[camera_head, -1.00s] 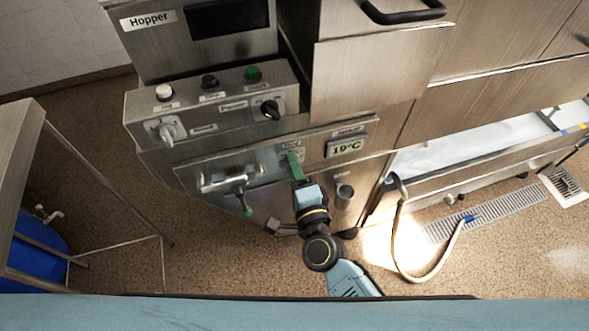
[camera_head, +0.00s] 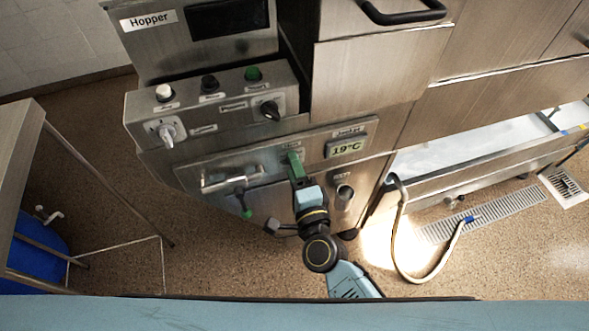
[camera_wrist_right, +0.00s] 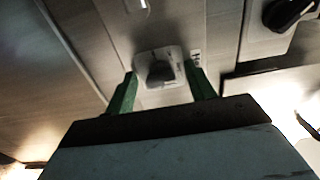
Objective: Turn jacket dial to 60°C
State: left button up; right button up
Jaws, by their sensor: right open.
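The jacket display (camera_head: 346,148) on the lower steel panel reads 19°C in the head view. My right gripper (camera_head: 295,160) is at that panel, just left of the display, with green fingers. In the right wrist view the right gripper (camera_wrist_right: 161,72) is open. A dark knob (camera_wrist_right: 158,73) on a pale plate shows between and just beyond its fingertips. I cannot tell whether the fingers touch it, and its label is unreadable. In the head view the gripper hides this knob. My left gripper is not in view.
The hopper control box (camera_head: 212,103) with buttons and rotary knobs sits above the panel. A hose (camera_head: 402,235) hangs to the floor. A steel table (camera_head: 22,150) stands far left.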

jog(key=v, duration=1.3)
jog(key=shift+s, duration=0.2)
jog(key=s+d+f+n+g, duration=0.2)
jog(key=d+f+n+g, duration=0.15)
jog(key=f, duration=0.55)
jog(key=s+d+f+n+g+h, duration=0.15)
jog(key=f+n, duration=0.25)
jog(key=f, duration=0.5)
jog(key=s+d+f+n+g, duration=0.3)
jog(key=f, duration=0.6)
jog(key=s+d+f+n+g+h, duration=0.2)
jog(key=s+d+f, duration=0.4)
jog(key=s, duration=0.4)
jog(key=s+d+f+n+g+h, duration=0.2)
jog(key=s+d+f+n+g, duration=0.2)
jog(key=s+d+f+g, duration=0.2)
jog(key=s+d+f, duration=0.1)
jog(key=s+f, duration=0.1)
jog(key=s, duration=0.1)
jog(key=shift+s, duration=0.4)
jog(key=shift+d, duration=0.15)
